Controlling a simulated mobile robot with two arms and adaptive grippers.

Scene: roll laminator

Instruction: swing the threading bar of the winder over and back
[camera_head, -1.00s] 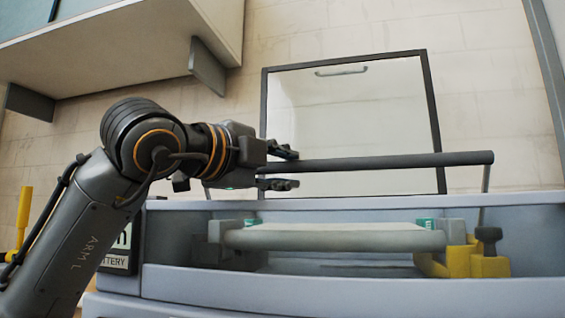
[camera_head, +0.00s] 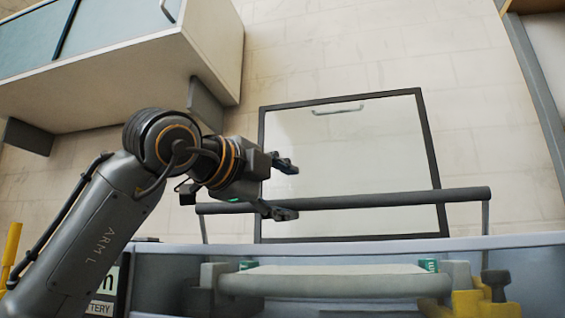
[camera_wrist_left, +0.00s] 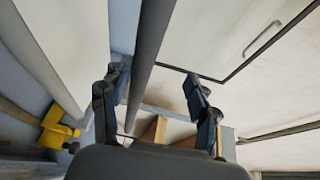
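The threading bar (camera_head: 390,199) is a long dark bar above the winder, lying nearly level across the head view on thin upright arms at its ends. My left gripper (camera_head: 297,191) is by the left half of the bar with its fingers spread wide. In the head view the bar runs close by the lower finger, with a clear gap to the upper one. In the left wrist view the bar (camera_wrist_left: 152,45) passes between the open fingers (camera_wrist_left: 160,112), nearer the left one. Whether it touches a finger cannot be told. My right gripper is not in view.
The winder's pale roller (camera_head: 335,284) lies in the grey machine body below the bar. A yellow bracket (camera_head: 478,303) with a dark knob is at its right end. A framed panel with a handle (camera_head: 340,140) lies behind the bar. A cabinet (camera_head: 120,60) is upper left.

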